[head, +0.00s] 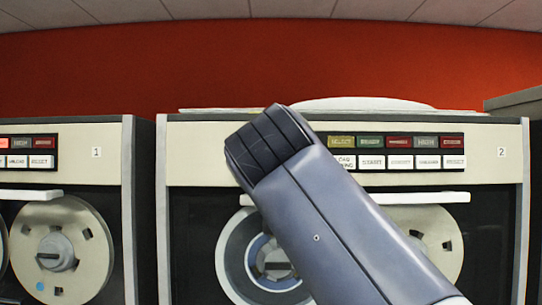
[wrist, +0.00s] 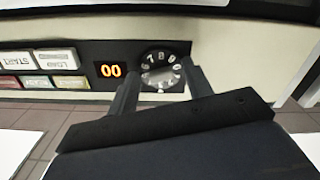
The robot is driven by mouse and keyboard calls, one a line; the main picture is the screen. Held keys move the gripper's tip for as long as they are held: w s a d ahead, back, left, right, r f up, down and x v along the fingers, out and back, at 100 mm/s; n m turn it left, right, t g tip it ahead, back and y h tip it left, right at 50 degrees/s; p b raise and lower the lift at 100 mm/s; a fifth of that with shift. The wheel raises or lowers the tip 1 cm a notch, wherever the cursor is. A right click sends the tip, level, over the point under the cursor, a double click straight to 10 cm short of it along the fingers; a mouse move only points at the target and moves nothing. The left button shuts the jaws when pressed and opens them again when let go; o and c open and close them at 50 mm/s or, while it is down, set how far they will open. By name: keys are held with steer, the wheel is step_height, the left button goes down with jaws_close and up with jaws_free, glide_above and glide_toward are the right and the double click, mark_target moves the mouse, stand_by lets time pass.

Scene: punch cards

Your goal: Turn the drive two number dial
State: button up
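The number dial (wrist: 160,71) is a round black knob with white digits and a pale bar across its middle. In the wrist view it sits on a black panel of the drive, beside an orange display (wrist: 111,71) reading 00. My gripper (wrist: 160,84) is open, with its two dark fingers apart, one on each side of the dial; I cannot tell whether they touch it. In the head view, drive two (head: 517,200), labelled 2, stands in front of me. My arm covers part of its upper panel there, and the dial and gripper are hidden.
Drive one (head: 130,140) stands to the left, beyond a narrow gap. Drive two has labelled buttons (head: 399,162), a white handle bar (head: 425,197) and tape reels (head: 432,238) below the panel. A red wall (head: 140,70) is behind.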

steer(key=s+b, duration=0.3)
steer(key=s, duration=0.7)
steer(key=shift+s+a+b, duration=0.2)
steer(key=shift+s+b, duration=0.15)
steer(key=shift+s, duration=0.05)
stand_by(0.4)
steer(key=w+p, duration=0.3)
steer(key=w, duration=0.8)
steer(key=shift+d+p, duration=0.2)
steer(key=shift+p, duration=0.15)
steer(key=shift+s, duration=0.15)
